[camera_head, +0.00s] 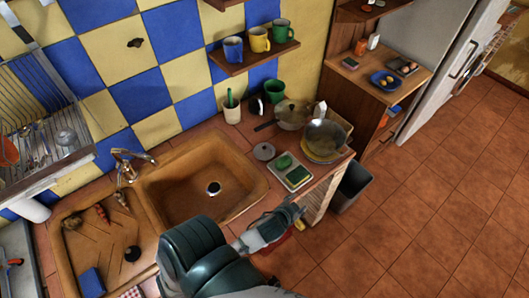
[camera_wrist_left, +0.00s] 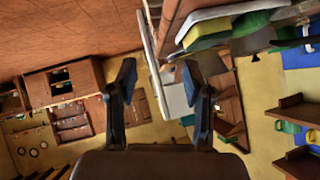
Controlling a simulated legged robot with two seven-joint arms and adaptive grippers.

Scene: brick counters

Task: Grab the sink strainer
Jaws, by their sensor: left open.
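A small round metal piece with a dark centre (camera_head: 213,188) sits at the bottom of the right sink basin. It looks like the strainer in the drain. A black round piece (camera_head: 132,253) lies in the left basin, and I cannot tell if it is a drain or a loose part. My left gripper (camera_head: 291,214) is in front of the counter's edge, right of the basin and apart from both pieces. In the left wrist view its two fingers (camera_wrist_left: 158,88) are spread with nothing between them. That view shows no strainer. My right gripper is not seen.
The brown double sink (camera_head: 258,186) has a tap (camera_head: 128,168) behind it. The left basin holds a blue sponge (camera_head: 92,283) and other items. The right basin is mostly empty.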

